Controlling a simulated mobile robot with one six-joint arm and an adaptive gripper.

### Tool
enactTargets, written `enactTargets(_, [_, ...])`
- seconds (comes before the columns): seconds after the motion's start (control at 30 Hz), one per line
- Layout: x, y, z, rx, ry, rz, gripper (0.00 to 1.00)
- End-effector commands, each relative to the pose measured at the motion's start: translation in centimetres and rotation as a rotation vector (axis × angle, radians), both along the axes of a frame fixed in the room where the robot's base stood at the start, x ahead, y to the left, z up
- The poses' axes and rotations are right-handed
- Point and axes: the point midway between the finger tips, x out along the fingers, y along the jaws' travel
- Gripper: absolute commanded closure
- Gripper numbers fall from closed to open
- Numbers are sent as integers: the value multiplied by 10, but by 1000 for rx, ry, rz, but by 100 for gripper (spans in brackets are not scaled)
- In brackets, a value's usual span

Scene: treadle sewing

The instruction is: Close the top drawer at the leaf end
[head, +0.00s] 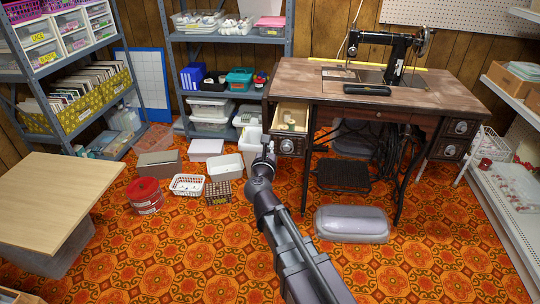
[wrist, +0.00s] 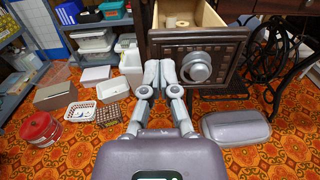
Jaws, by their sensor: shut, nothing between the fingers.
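The sewing table (head: 300,80) has a drawer (head: 291,117) standing open at its left end, with a few small pale things inside. Its dark carved front (head: 288,145) has a round metal knob, which shows large in the wrist view (wrist: 195,67). My gripper (head: 266,142) is just left of this drawer front in the head view. In the wrist view my gripper (wrist: 159,66) has its fingers together, empty, overlapping the left part of the drawer front, left of the knob. I cannot tell whether they touch it.
A sewing machine (head: 385,52) stands on the tabletop. A grey rounded case (head: 351,224) lies on the patterned floor below. White baskets (head: 188,185), boxes and a red tub (head: 145,195) stand to the left. A wooden-topped table (head: 55,200) is at far left. Open floor lies in front.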

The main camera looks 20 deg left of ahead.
Motion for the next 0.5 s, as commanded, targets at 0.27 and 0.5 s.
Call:
enactTargets(0.27, [41,11,0,0,0,-1,100])
enactTargets(0.5, [55,14,0,0,0,1,100])
